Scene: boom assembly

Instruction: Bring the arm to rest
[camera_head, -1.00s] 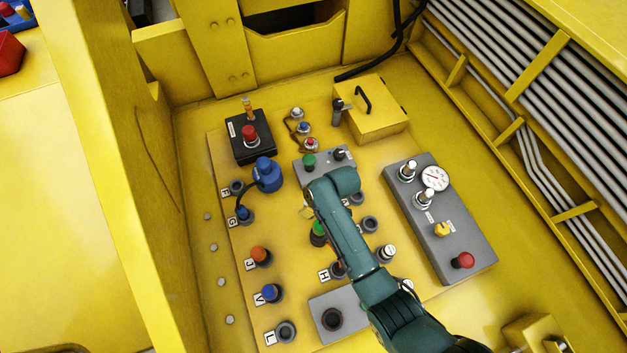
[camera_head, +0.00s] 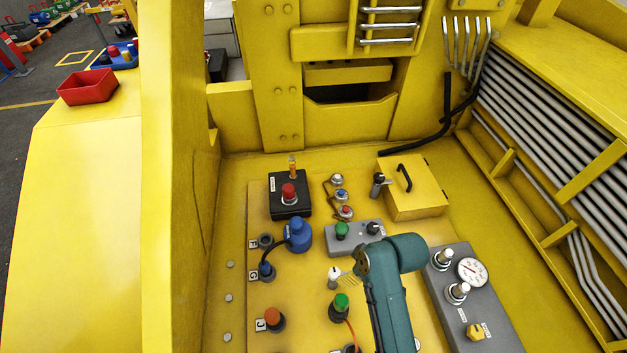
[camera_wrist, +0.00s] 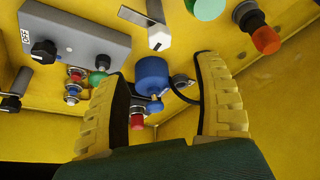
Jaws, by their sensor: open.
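My arm, dark green, reaches up from the bottom of the head view, its end above the middle of the yellow control panel (camera_head: 235,325).
A blue connector (camera_head: 299,236), a black box with a red button (camera_head: 289,206) and a grey box with a green button (camera_head: 341,231) stand on the panel. A grey gauge box (camera_head: 477,308) is right of my arm. Yellow walls enclose the panel; pipes (camera_head: 540,120) run along the right.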

